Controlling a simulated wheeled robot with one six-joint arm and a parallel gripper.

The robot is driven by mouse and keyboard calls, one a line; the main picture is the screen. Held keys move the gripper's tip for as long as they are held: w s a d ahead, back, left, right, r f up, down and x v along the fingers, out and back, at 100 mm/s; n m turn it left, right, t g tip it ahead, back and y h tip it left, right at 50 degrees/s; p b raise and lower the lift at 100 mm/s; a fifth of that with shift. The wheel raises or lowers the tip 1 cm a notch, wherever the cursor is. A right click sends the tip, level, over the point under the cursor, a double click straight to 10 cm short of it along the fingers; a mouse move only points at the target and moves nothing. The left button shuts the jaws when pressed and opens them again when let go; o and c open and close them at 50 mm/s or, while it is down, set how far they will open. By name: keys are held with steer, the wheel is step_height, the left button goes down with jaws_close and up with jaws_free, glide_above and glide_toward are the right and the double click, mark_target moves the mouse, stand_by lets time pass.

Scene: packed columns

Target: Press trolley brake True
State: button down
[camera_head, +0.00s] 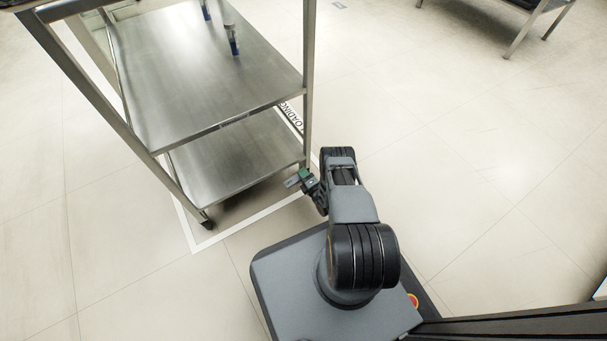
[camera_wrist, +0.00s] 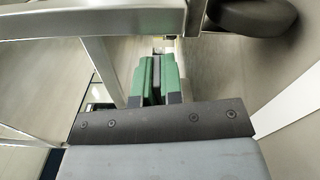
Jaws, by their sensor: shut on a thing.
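The trolley (camera_head: 190,75) is a steel frame with two shelves, standing at the upper left in the head view. Its frame also crosses the top of the wrist view (camera_wrist: 90,22). My gripper (camera_head: 301,180) is low beside the trolley's near right leg. In the wrist view, the green jaws of my gripper (camera_wrist: 156,75) are closed around a small grey piece (camera_wrist: 156,70). A grey tab shows at the fingertips in the head view. I cannot tell whether either is the trolley brake. A dark round wheel (camera_wrist: 250,14) shows at the wrist view's upper right.
Blue-banded vials (camera_head: 232,40) stand on the trolley's upper shelf. A white floor outline (camera_head: 235,232) runs around the trolley. Another metal table (camera_head: 525,30) stands at the upper right. The floor to the right is clear.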

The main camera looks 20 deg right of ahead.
steer(key=shift+d+f+m+b, duration=0.1)
steer(key=shift+f+m+b, duration=0.55)
steer(key=shift+m, duration=0.45)
steer(key=shift+f+m, duration=0.2)
steer(key=shift+m, duration=1)
steer(key=c, duration=1.3)
jaws_free()
steer(key=shift+o, duration=0.2)
